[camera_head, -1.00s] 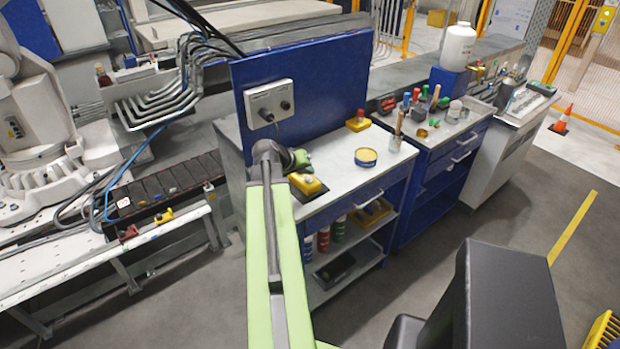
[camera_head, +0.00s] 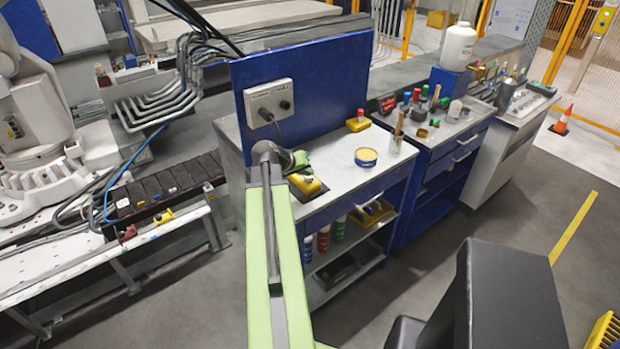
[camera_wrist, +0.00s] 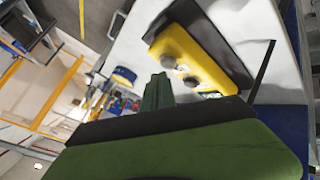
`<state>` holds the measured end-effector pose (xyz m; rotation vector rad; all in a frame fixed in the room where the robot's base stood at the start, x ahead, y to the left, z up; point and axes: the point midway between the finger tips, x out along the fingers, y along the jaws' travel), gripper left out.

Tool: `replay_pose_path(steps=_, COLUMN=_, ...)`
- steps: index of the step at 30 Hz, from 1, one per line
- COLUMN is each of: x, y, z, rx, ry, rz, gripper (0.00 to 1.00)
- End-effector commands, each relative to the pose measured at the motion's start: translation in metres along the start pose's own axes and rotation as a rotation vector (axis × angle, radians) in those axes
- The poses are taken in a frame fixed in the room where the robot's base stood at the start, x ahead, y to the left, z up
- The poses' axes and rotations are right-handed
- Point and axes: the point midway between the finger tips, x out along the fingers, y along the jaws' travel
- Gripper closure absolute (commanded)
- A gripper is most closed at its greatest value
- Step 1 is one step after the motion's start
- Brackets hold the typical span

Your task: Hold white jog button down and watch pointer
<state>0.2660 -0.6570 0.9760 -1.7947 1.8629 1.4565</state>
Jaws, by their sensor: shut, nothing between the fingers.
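A yellow button box (camera_head: 312,186) on a dark base lies at the bench's near left edge. I cannot tell which is the white jog button. My gripper (camera_wrist: 159,82) is shut and empty, its green fingertips close to the box; contact cannot be told. In the head view my gripper (camera_head: 301,160) is just behind the box, partly hidden by my wrist. No pointer can be made out.
A grey panel (camera_head: 258,98) with dark knobs is on the upright blue board (camera_head: 330,75) behind. A yellow box with a red button (camera_head: 357,122), a round yellow tin (camera_head: 366,157) and a brush pot (camera_head: 397,138) stand on the bench (camera_head: 335,150). Its middle is clear.

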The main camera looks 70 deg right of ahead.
Motion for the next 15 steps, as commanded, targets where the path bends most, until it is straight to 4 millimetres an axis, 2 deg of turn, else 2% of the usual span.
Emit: replay_pose_path(steps=15, x=0.0042, y=-0.0033, z=0.0031, rx=0.000, ry=0.000, rz=0.000, gripper=1.00)
